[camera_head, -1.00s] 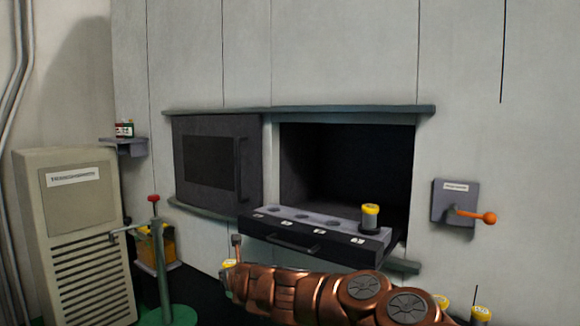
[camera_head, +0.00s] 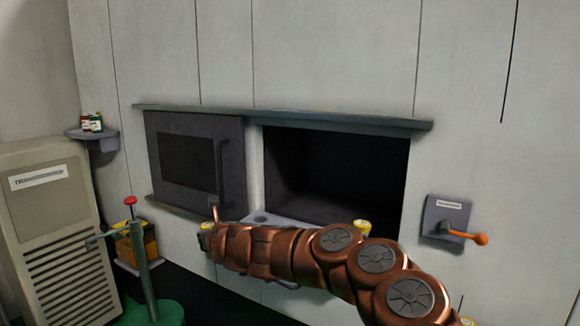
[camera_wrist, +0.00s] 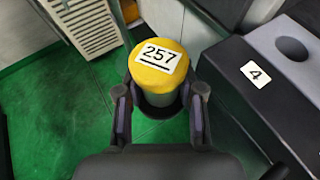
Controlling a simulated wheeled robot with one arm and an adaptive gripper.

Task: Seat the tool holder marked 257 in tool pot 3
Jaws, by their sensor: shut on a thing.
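The tool holder marked 257 (camera_wrist: 158,62) has a yellow top with a white label and a paler body, upright in the wrist view. My gripper (camera_wrist: 158,97) is shut around its body. In the head view my gripper (camera_head: 209,230) is at the left end of my copper arm, with a bit of the yellow holder showing. The drawer of tool pots (camera_head: 285,221) is mostly hidden behind my arm. In the wrist view pot 4 (camera_wrist: 291,48), an empty round hole, lies right of the holder, apart from it, above its label 4 (camera_wrist: 255,73). Pot 3 cannot be made out.
Another yellow-topped holder (camera_head: 362,225) stands at the drawer's right end. A dark door (camera_head: 195,165) stands left of the opening (camera_head: 335,175). An orange-knobbed lever (camera_head: 465,237) is on the right wall. A green stand (camera_head: 142,260) and a beige cabinet (camera_head: 45,230) are at left.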

